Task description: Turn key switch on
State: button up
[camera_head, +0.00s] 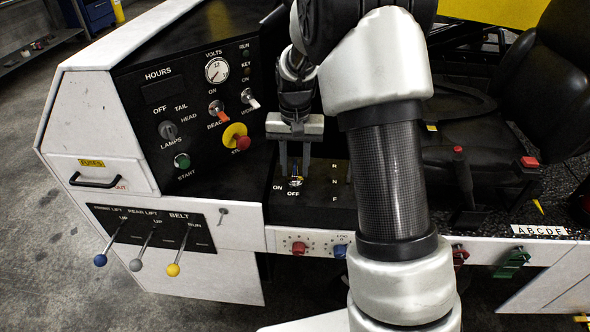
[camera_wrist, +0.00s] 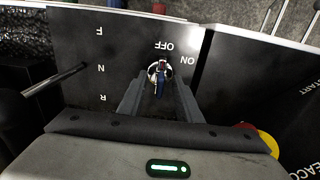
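The key switch (camera_head: 295,182) is a round metal lock on the black panel, with white ON and OFF labels beside it. In the wrist view the key switch (camera_wrist: 153,70) sits near the middle, with a small blue-and-dark key (camera_wrist: 160,88) in it. My gripper (camera_head: 295,170) points down over the switch. In the wrist view the fingers of my gripper (camera_wrist: 162,84) are apart, one on each side of the key, with gaps visible. Which label the key points to is too small to tell.
A red-and-yellow stop button (camera_head: 243,143), a black dial console (camera_head: 185,100) and toggle switches stand to the left. A shift lever (camera_wrist: 68,78) by the R, N, F marks is close to my gripper. Red and blue knobs (camera_head: 298,248) sit below.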

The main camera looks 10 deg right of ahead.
jog(key=shift+f, duration=0.5)
grip_shut()
jog(key=shift+m, duration=0.4)
jog(key=shift+r+m+p, duration=0.1)
jog(key=shift+m+p, duration=1)
jog(key=shift+m, duration=1.5)
jog(key=shift+m+p, duration=1.05)
jog(key=shift+m, duration=2.05)
